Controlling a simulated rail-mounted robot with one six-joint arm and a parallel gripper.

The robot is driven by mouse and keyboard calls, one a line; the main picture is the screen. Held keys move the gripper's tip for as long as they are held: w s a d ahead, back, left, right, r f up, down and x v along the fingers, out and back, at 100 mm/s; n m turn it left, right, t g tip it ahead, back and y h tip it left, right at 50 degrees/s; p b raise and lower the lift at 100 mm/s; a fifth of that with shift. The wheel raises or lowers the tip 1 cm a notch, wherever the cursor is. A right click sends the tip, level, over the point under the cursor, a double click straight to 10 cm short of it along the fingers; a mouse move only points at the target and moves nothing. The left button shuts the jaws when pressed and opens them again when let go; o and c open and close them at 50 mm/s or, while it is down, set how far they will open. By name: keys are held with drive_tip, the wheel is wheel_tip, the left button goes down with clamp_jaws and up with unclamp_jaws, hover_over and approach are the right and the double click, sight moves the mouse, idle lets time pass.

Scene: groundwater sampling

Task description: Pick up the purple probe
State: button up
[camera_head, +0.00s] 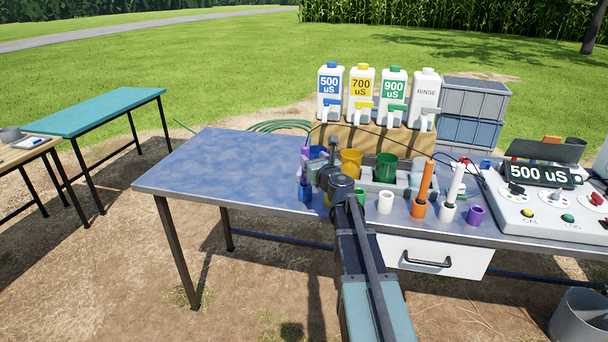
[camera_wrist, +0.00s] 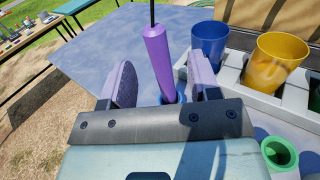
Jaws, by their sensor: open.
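The purple probe (camera_wrist: 157,55) stands upright in a blue holder (camera_head: 305,193), with a dark cable rising from its top. The probe's lower end is hidden by the holder and the gripper body. In the head view my gripper (camera_head: 319,168) is at the holder and mostly covers the probe.
Yellow (camera_head: 350,162) and green cups (camera_head: 386,167) stand in a rack right of my gripper. An orange probe (camera_head: 426,181) and a white probe (camera_head: 455,184) stand in holders farther right, beside an empty purple holder (camera_head: 477,215). The table's left part (camera_head: 215,165) is clear.

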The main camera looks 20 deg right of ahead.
sight(303, 150)
drive_tip(key=w, duration=0.7)
drive_tip(key=shift+w+f, duration=0.1)
drive_tip(key=shift+w, duration=0.25)
drive_tip(key=shift+s, duration=0.1)
clamp_jaws()
